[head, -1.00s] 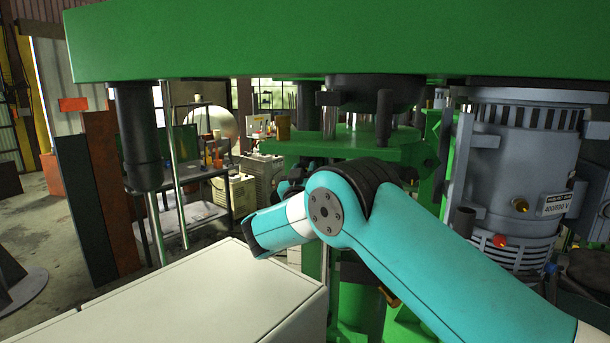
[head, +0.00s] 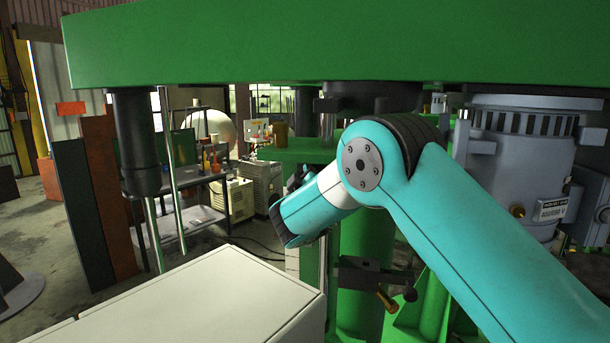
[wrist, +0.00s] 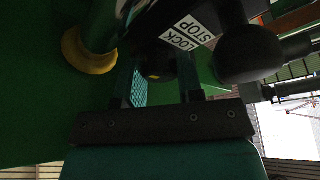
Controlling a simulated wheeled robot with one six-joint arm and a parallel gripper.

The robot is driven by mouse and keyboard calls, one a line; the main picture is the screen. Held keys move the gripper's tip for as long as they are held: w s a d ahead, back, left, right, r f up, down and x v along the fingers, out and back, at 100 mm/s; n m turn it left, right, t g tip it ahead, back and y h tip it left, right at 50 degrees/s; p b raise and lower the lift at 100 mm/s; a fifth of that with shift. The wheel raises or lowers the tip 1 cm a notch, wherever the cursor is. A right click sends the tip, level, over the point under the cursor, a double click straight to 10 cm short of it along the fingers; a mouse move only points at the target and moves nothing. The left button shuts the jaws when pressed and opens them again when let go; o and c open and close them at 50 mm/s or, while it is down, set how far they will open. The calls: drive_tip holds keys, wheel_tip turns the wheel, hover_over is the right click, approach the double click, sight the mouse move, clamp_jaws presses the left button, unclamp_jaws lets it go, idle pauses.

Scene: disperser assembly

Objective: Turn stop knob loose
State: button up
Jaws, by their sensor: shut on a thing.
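In the wrist view my gripper (wrist: 165,82) has its two fingers on either side of a small dark knob (wrist: 157,70), just below a black part with a white "LOCK STOP" label (wrist: 187,33). This looks like the stop knob; it is in deep shadow and mostly hidden by the fingers, so its thread and seating do not show. In the head view my teal arm reaches in below the green beam, and my gripper and the held knob are hidden.
A large black ball (wrist: 250,54) is close to the right of my fingers. A yellow ring (wrist: 87,51) around a shiny post is on the left. In the head view, a green beam (head: 300,45) hangs above, a pale cabinet (head: 210,300) stands below and a grey motor (head: 520,165) is right.

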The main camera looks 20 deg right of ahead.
drive_tip(key=shift+r+n, duration=0.15)
drive_tip(key=shift+n, duration=0.15)
drive_tip(key=o, duration=0.9)
drive_tip(key=shift+s+a+f, duration=0.1)
drive_tip(key=shift+s+f, duration=0.1)
drive_tip(key=shift+f, duration=0.05)
drive_tip(key=b+v, duration=0.4)
drive_tip(key=v, duration=0.1)
drive_tip(key=b+v, duration=0.4)
drive_tip(key=v, duration=0.2)
drive_tip(key=b+v, duration=0.5)
drive_tip(key=v, duration=0.1)
drive_tip(key=shift+s+r, duration=0.1)
drive_tip(key=shift+r, duration=0.2)
